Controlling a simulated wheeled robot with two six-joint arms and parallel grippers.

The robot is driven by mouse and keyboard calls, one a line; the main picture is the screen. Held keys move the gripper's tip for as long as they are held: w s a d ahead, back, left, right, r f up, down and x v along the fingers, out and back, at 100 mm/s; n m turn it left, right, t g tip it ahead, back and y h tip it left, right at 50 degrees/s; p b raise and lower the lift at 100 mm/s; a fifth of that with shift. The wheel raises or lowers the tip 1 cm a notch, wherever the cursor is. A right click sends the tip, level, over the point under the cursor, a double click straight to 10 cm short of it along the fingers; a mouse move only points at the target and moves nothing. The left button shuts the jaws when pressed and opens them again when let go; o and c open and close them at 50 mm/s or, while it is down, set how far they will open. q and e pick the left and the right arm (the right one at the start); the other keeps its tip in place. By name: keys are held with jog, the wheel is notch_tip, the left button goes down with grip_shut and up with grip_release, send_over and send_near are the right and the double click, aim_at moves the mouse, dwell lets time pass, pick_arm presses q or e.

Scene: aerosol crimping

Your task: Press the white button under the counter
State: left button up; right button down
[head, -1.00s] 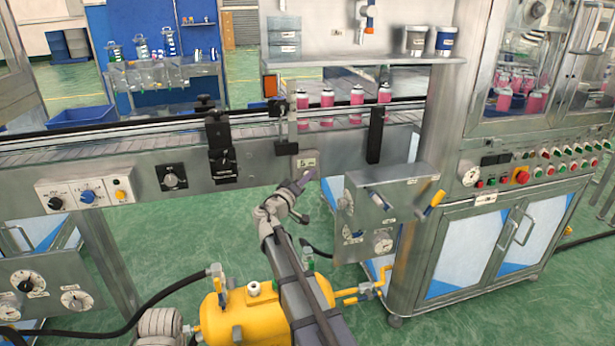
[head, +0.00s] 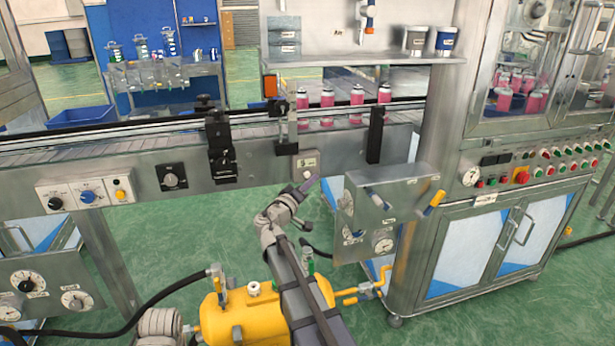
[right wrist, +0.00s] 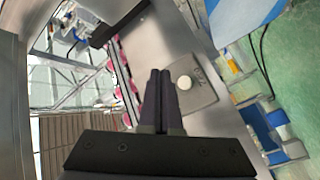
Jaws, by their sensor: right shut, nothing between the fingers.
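The white button (head: 308,173) sits on a small plate on the front face of the conveyor frame, below the belt. In the right wrist view the round white button (right wrist: 184,82) stands out on its grey plate, just to the right of my fingertips. My right gripper (head: 309,183) is shut and empty, its dark purple fingers pointing up toward the plate, just below the button in the head view. The fingers (right wrist: 160,75) lie together in the right wrist view. Whether they touch the panel is unclear; the button is uncovered. My left gripper is not in view.
A grey box with knobs and a gauge (head: 384,215) stands close to the right of my right gripper. A yellow tank (head: 235,315) lies below. Pink cans (head: 327,98) stand on the conveyor. A black knob panel (head: 171,177) is left along the frame.

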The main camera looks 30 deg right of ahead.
jog(key=s, duration=0.2)
jog(key=s+a, duration=0.1)
jog(key=s, duration=0.1)
dwell(0.8)
jog(key=s+a+f+n+g+y, duration=0.1)
jog(key=s+a+f+g+y, duration=0.25)
jog(key=s+a+f, duration=0.4)
jog(key=s+a+f+g+y, duration=0.2)
jog(key=s+a+f+y, duration=0.25)
jog(key=a+f, duration=0.6)
jog(key=s+a+f+n+g+y, duration=0.2)
jog(key=s+a+f+y, duration=0.15)
jog(key=s+a, duration=0.45)
jog(key=s+a+f+n+g+y, duration=0.2)
jog(key=s+a+n+y, duration=0.15)
jog(key=s+a, duration=0.45)
notch_tip(320, 180, up, 27)
jog(key=w+a+p, duration=0.2)
jog(key=p, duration=2.5)
jog(key=shift+w+r+m, duration=0.2)
jog(key=shift+w+m, duration=0.15)
